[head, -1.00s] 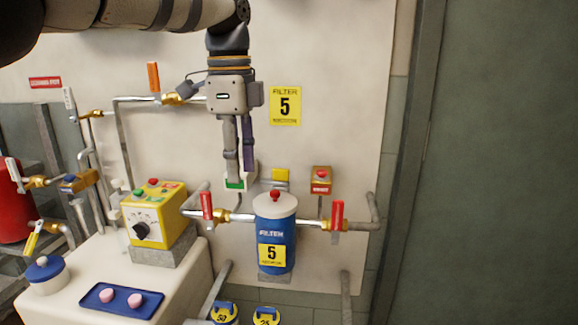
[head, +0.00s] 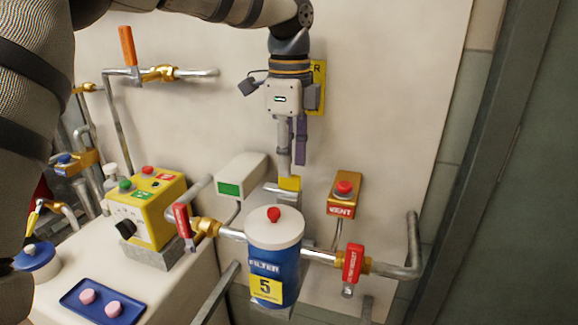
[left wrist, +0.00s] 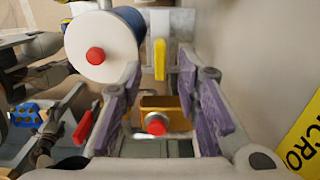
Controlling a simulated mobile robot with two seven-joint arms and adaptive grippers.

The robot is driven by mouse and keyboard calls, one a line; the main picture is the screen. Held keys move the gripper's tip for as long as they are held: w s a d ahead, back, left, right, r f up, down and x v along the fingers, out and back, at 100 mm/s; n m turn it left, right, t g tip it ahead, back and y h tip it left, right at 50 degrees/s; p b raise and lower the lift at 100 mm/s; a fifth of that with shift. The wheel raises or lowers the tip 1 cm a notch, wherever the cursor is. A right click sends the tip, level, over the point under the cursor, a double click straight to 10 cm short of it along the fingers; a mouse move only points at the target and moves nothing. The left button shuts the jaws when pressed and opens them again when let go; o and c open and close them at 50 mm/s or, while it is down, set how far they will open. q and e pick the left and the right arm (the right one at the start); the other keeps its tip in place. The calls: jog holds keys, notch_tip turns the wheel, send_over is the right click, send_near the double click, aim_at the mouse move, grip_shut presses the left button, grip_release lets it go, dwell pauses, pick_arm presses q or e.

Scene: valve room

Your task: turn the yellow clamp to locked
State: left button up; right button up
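The yellow clamp (head: 289,184) is a small yellow lever on a grey mount behind the filter on the wall. In the left wrist view the clamp (left wrist: 160,60) is a slim yellow handle beside the filter's white lid. My left gripper (head: 291,170) points down just above the clamp, its fingertips close to it. In the left wrist view the gripper (left wrist: 158,75) is open, its purple-padded fingers apart, with the clamp showing between and beyond the tips. I cannot tell if it touches. My right gripper is not in view.
The blue filter (head: 272,265) with white lid and red knob stands in front of the clamp. The orange vent box (head: 344,195) is to its right, the green-display box (head: 240,178) to its left. Red valve handles (head: 353,264) flank the filter. The wall at right is clear.

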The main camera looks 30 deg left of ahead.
aim_at(282, 183)
pick_arm(q)
jog(key=shift+f, duration=1.3)
grip_shut()
jog(key=n, duration=1.3)
jog(key=shift+n, duration=2.7)
